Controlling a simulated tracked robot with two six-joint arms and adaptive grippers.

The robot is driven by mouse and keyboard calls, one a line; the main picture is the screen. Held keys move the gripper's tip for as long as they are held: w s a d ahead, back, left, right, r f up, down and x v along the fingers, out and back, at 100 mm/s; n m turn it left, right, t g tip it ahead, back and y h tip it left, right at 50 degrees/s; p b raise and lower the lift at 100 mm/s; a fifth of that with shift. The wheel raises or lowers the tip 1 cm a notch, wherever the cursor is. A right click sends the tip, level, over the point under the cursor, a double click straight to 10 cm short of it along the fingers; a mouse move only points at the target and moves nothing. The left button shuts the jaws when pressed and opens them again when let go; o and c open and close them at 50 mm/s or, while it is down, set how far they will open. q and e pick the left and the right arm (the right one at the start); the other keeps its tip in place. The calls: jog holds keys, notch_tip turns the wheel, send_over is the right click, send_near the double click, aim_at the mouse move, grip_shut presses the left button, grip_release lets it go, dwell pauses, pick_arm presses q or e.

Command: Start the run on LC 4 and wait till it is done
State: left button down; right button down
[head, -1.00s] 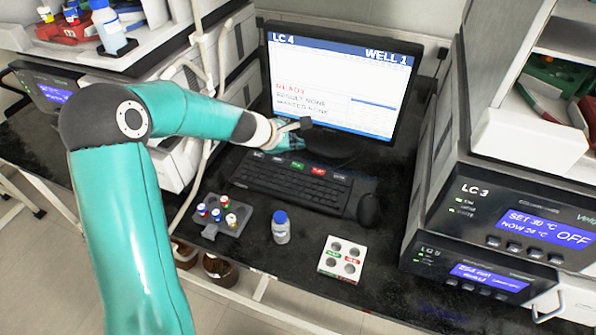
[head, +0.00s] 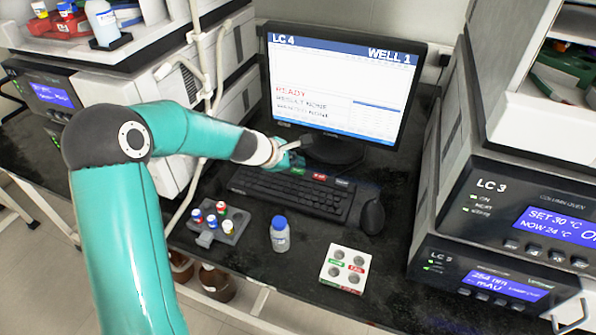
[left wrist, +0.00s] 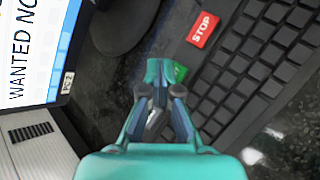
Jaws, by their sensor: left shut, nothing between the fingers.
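The LC 4 monitor (head: 340,85) stands at the back of the bench. Its screen reads "LC 4", "WELL 1", a red "READY" and "RESULT NONE". The keyboard (head: 290,194) lies before it, with a green key (head: 298,171) and a red key (head: 319,177) at its back edge. My left gripper (head: 296,150) is shut and empty just above the green key. In the left wrist view, its fingertips partly cover the green key (left wrist: 181,72); I cannot tell whether they touch it. The red key (left wrist: 203,29) reads "STOP". My right gripper is out of view.
A mouse (head: 372,216) lies right of the keyboard. In front are a grey vial rack (head: 238,226), a blue-capped bottle (head: 280,235) and a white holder (head: 335,281) with round holes. The LC 3 column oven (head: 520,210) stands at the right.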

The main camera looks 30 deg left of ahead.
aim_at(297, 172)
pick_arm(q)
jog(key=shift+f, duration=0.1)
dwell(0.8)
jog(key=shift+f+b, duration=0.3)
jog(key=shift+b, duration=0.1)
jog(key=shift+f+b, duration=0.4)
jog(key=shift+b, duration=0.05)
dwell(0.5)
dwell(0.3)
jog(key=shift+r+p, duration=0.85)
jog(key=shift+r, duration=0.05)
notch_tip(297, 172, up, 5)
jog(key=p, duration=0.5)
